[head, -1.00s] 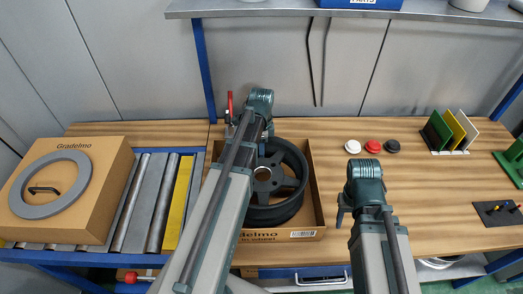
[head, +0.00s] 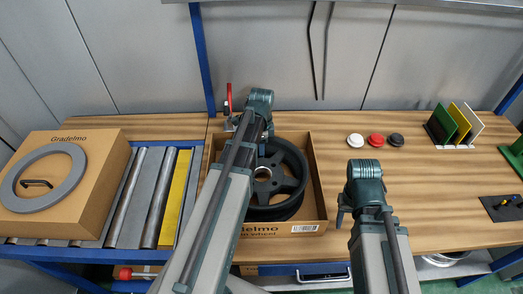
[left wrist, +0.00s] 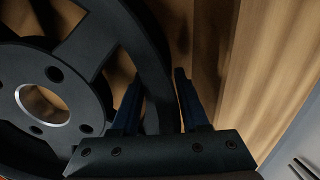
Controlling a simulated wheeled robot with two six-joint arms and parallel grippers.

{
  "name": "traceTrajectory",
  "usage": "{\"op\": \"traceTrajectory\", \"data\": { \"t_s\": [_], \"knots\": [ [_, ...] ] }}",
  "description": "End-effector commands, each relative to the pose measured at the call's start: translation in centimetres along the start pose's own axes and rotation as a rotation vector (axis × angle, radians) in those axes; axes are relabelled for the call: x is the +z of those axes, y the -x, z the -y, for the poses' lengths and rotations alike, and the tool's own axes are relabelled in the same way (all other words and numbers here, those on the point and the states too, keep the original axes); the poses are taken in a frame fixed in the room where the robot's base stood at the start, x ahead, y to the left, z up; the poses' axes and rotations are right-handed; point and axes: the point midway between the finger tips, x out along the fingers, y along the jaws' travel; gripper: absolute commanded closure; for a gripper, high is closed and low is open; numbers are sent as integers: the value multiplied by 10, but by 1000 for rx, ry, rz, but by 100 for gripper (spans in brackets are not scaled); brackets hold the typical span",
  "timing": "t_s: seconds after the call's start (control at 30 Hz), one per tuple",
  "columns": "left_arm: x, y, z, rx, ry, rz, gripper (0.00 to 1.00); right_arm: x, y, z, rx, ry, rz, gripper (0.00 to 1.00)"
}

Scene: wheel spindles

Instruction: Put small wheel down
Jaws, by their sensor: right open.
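The small wheel (head: 289,205) is a dark grey spoked rim lying flat inside an open cardboard box (head: 318,205) on the workbench. My left gripper (left wrist: 157,80) points down at the wheel, its fingers closely on either side of the rim, shut on it. The wheel's hub (left wrist: 43,104) with its bright ring shows at the left of the left wrist view. My left arm hides part of the wheel and box in the head view. I cannot tell whether the wheel touches the box floor. My right gripper (head: 343,210) is open and empty right of the box, its fingers mostly hidden.
A closed carton (head: 100,200) with a grey ring (head: 72,190) stands on a roller conveyor (head: 122,205) at left. White, red and black buttons (head: 375,140) lie behind right. Coloured plates (head: 455,125) stand farther right. The bench between is clear.

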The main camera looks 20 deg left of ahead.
Motion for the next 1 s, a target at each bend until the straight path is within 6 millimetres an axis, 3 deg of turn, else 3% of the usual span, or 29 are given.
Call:
{"op": "traceTrajectory", "data": {
  "t_s": [0.03, 0.1, 0.13, 0.57, 0.77, 1.0],
  "knots": [
    [0, 0, 0, 0, 0, 0, 45, 0, 0, 0, 0, 0, 0, 50],
    [0, 0, 0, 0, 0, 0, 32, 0, 0, 0, 0, 0, 0, 50],
    [0, 0, 0, 0, 0, 0, 31, 0, 0, 0, 0, 0, 0, 50],
    [0, 6, 0, 0, 0, 0, 31, 0, 5, 0, 0, 0, 0, 50],
    [0, 23, 0, 0, 0, 0, 31, 1, 23, -2, 0, 0, 0, 50],
    [0, 57, 0, 0, 0, 0, 31, 3, 57, -5, 0, 0, 0, 50]
  ]
}}
